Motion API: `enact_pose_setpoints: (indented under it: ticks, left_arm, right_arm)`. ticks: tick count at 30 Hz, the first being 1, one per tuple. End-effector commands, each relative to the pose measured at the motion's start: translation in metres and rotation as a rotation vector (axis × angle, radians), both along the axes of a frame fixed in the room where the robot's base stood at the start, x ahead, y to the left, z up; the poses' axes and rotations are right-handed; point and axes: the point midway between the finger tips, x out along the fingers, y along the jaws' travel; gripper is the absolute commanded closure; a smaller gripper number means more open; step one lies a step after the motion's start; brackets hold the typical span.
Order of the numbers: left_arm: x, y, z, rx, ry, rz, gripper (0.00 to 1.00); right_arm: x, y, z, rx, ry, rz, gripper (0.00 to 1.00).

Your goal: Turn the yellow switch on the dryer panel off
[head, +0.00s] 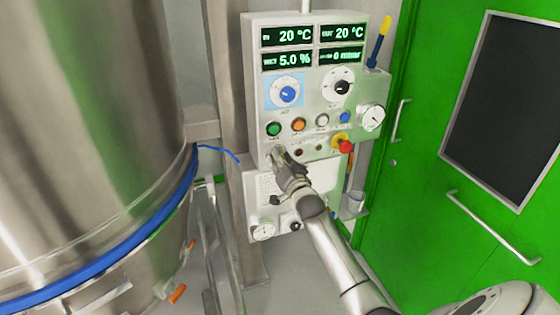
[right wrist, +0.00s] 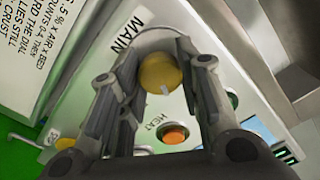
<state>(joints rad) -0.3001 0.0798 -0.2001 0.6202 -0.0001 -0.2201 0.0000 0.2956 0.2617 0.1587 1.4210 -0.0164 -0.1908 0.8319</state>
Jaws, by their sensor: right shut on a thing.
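The dryer panel (head: 312,90) is a pale upright box with green-lit displays, dials and buttons. My right gripper (head: 277,153) is at the lower left of the panel face. In the right wrist view the yellow switch (right wrist: 158,70) is a round knob beside the word MAIN, with a small white mark on its rim. The fingers of my right gripper (right wrist: 155,82) stand on either side of the knob and are shut on it. In the head view the gripper hides the switch. My left gripper is not in view.
An orange button (right wrist: 174,133) marked HEAT is close to the fingers. A red mushroom button (head: 345,146) and a gauge (head: 371,117) sit to the right. A large steel vessel (head: 90,130) stands at left, a green door (head: 450,180) at right.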

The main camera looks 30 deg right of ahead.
Motion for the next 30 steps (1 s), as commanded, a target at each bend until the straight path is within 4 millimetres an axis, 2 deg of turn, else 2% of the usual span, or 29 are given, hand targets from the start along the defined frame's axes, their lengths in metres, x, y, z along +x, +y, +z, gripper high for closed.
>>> enact_pose_setpoints:
  ticks: [30]
  left_arm:
    - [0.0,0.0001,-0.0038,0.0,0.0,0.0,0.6]
  right_arm:
    - [-0.0001,-0.0005,0.0002,-0.819,0.196,0.0,0.92]
